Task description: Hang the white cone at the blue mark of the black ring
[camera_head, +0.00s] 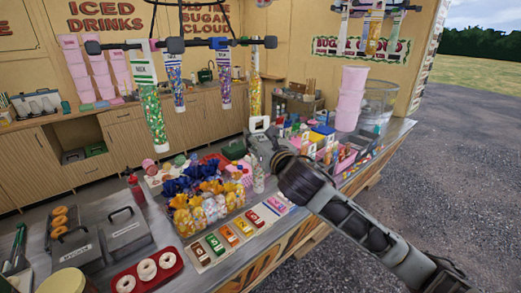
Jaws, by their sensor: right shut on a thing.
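The black ring (122,45) hangs at the upper left, with dark knobs around it. Several filled cones hang from it, among them a green one (151,115) and a yellow one (256,93). My right gripper (260,138) is shut at the counter's middle, below the ring's right side. A white looped header (259,123) rises above its fingers, and a pale, whitish body (258,180) shows below them. This appears to be the white cone, its middle hidden by the gripper. My left gripper is out of view.
A second ring with cones (375,35) hangs at the upper right. The air between my gripper and the ring looks free.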

